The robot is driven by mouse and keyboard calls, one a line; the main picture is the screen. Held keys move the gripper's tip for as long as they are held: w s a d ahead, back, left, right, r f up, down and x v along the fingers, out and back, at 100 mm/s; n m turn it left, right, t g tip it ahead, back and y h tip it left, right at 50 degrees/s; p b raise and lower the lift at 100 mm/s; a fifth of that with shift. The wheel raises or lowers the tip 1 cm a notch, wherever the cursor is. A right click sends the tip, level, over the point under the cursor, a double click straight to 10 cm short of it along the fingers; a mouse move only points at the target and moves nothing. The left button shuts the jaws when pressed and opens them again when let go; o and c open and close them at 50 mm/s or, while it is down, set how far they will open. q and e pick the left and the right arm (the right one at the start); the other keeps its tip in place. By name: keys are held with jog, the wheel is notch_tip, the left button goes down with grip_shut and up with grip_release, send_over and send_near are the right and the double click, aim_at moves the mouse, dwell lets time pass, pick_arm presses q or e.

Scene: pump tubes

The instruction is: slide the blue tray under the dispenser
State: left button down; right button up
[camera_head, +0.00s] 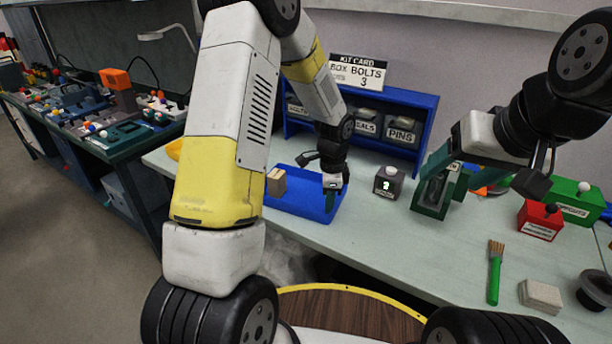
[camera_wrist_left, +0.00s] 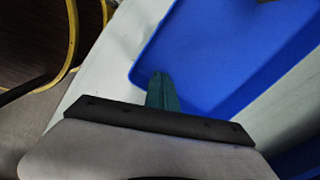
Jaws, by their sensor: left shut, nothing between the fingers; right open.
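The blue tray (camera_head: 298,205) lies on the light table, partly hidden by my left arm. A small tan box (camera_head: 276,182) stands in it. My left gripper (camera_head: 330,201) points down at the tray's right end, shut and empty. In the left wrist view, the shut teal fingers (camera_wrist_left: 162,90) overlap the edge of the tray (camera_wrist_left: 225,50); I cannot tell whether they touch it. A blue rack (camera_head: 425,103) with labelled bins stands behind; I cannot tell which part is the dispenser.
Farther right are a red box (camera_head: 539,220), a green box (camera_head: 578,203), a green-handled brush (camera_head: 495,272) and a pale block (camera_head: 541,296). The front middle of the table is clear.

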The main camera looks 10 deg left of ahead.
pick_arm(q)
jog(key=shift+s+d, duration=0.25)
jog(key=shift+d, duration=0.4)
jog(key=shift+s+d, duration=0.2)
jog(key=shift+d, duration=0.45)
jog(key=shift+s+d, duration=0.25)
jog(key=shift+d, duration=0.5)
jog(key=shift+s+d, duration=0.4)
jog(key=shift+d, duration=0.65)
jog(key=shift+s+d, duration=0.4)
jog(key=shift+d, duration=0.7)
jog(key=shift+s+d, duration=0.4)
jog(key=shift+d, duration=0.65)
jog(key=shift+s+d, duration=0.4)
jog(key=shift+d, duration=0.7)
jog(key=shift+s+d, duration=0.4)
jog(key=shift+d, duration=0.7)
jog(key=shift+s+d, duration=0.4)
jog(key=shift+d, duration=0.7)
jog(key=shift+s+d, duration=0.4)
jog(key=shift+d, duration=0.7)
jog(key=shift+s+d, duration=0.4)
jog(key=shift+d, duration=0.65)
jog(key=shift+s+d, duration=0.4)
jog(key=shift+d, duration=0.8)
